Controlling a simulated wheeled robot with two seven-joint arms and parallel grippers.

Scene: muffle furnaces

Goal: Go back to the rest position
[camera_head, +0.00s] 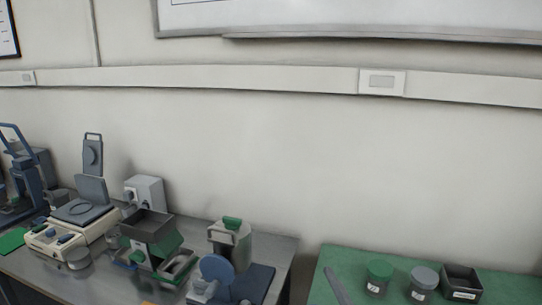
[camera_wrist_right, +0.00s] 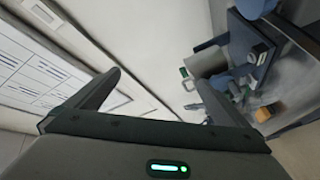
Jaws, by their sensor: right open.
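My right gripper (camera_wrist_right: 160,95) shows in the right wrist view, with its two dark fingers spread wide apart. Nothing is between the fingers; the wall and whiteboard lie beyond them, and bench equipment shows past the right finger. Neither of my grippers shows in the head view. My left gripper is not in any frame.
A grey bench (camera_head: 40,288) at left holds a beige device (camera_head: 75,232), a green-and-grey machine (camera_head: 150,245) and other equipment. A green-topped bench (camera_head: 325,265) at right holds two jars (camera_head: 379,277) (camera_head: 423,281) and a dark open box (camera_head: 461,281). A gap separates the benches.

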